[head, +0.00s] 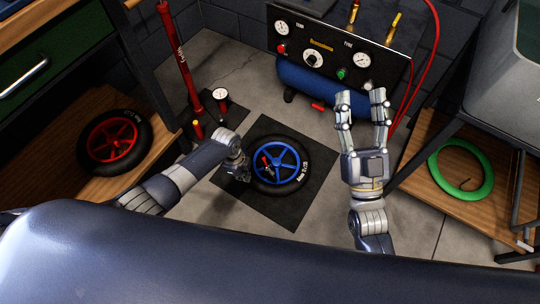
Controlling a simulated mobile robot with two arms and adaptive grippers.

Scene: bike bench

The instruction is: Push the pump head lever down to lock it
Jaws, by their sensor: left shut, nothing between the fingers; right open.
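A wheel with a blue rim and black tyre (297,160) lies on a dark mat (316,187) on the floor. A small pump head with a red part (265,160) shows at the left of the blue rim; its lever's position is too small to tell. My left gripper (243,177) is shut and empty at the tyre's left edge, close to the pump head. I cannot tell whether it touches the tyre. My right gripper (361,100) is open and empty, with its fingers pointing up the picture, to the right of the wheel and in front of the compressor.
A red floor pump (176,62) with a gauge (220,95) stands at the back left. A blue compressor (300,80) with a black gauge panel (330,52) and red hose stands behind. A red-rimmed wheel (113,143) lies on the left shelf, a green tyre (460,168) on the right shelf.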

